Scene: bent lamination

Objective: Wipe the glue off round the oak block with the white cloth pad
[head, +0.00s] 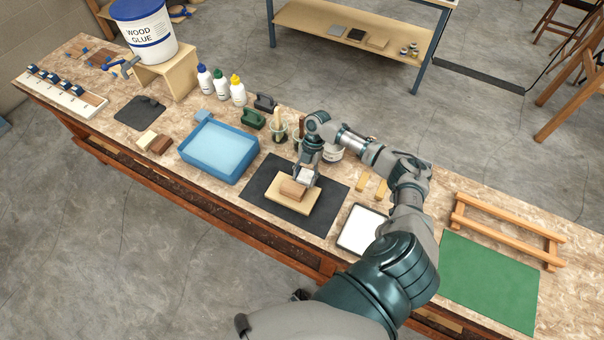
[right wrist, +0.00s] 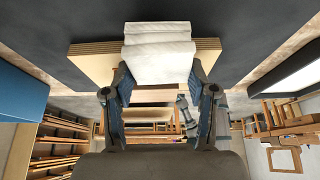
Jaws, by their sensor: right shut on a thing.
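The white cloth pad (head: 306,176) is between the fingers of my right gripper (head: 306,168), which is shut on it. The pad also fills the middle of the right wrist view (right wrist: 158,58), with my right gripper's fingers (right wrist: 160,88) on either side. The brown oak block (head: 291,190) lies on a pale plywood board (head: 309,203). The pad is right at the block's far right side; I cannot tell whether they touch. I cannot make out the glue. My left gripper is out of view.
The board rests on a dark mat (head: 262,187). A blue tub of water (head: 240,167) stands to the left, a white tray (head: 343,245) to the right. Bottles (head: 221,88), clamps and cups stand behind. A green mat (head: 490,280) and wooden frame (head: 505,232) lie far right.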

